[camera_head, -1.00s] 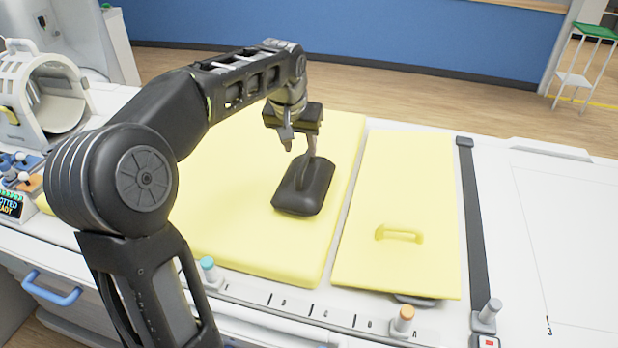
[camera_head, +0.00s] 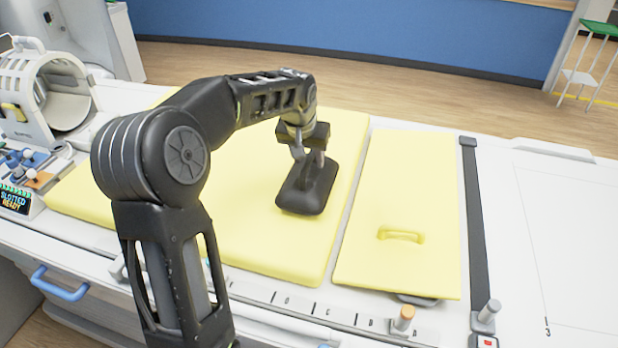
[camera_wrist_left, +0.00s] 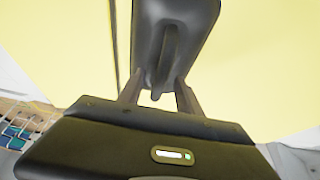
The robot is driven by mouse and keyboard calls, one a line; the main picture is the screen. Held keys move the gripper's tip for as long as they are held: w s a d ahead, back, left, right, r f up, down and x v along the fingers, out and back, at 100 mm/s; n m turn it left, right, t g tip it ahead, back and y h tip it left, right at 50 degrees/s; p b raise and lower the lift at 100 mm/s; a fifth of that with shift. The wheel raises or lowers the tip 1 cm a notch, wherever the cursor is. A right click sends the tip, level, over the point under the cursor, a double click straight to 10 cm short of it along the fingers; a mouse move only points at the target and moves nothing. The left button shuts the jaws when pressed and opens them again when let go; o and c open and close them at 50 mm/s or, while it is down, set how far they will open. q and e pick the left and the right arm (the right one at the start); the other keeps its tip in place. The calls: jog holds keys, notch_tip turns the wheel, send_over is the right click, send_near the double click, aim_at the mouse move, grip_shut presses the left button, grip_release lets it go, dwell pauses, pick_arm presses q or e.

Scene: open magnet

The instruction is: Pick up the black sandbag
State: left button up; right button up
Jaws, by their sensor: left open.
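The black sandbag (camera_head: 308,198) lies on the large yellow pad, near its right edge. It has a raised strap-like handle on top, which shows in the left wrist view on the sandbag (camera_wrist_left: 192,28). My left gripper (camera_head: 308,157) is open and points down just above the sandbag. In the left wrist view its two fingers (camera_wrist_left: 157,92) stand apart, with the near end of the handle between or just beyond their tips. I cannot tell whether they touch it. My right gripper is in neither view.
The large yellow pad (camera_head: 250,240) lies beside a thinner yellow panel (camera_head: 390,200) with a handle. A white ring-shaped coil (camera_head: 45,100) stands at the left. Knobs, including an orange-topped one (camera_head: 404,318), line the front edge.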

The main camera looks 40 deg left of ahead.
pick_arm(q)
jog(key=shift+w+a+f, duration=0.1)
jog(key=shift+w+f, duration=0.1)
jog(key=shift+f, duration=0.5)
jog(key=shift+c, duration=0.2)
grip_shut()
dwell(1.0)
jog(key=shift+w+r, duration=0.15)
jog(key=shift+r, duration=0.05)
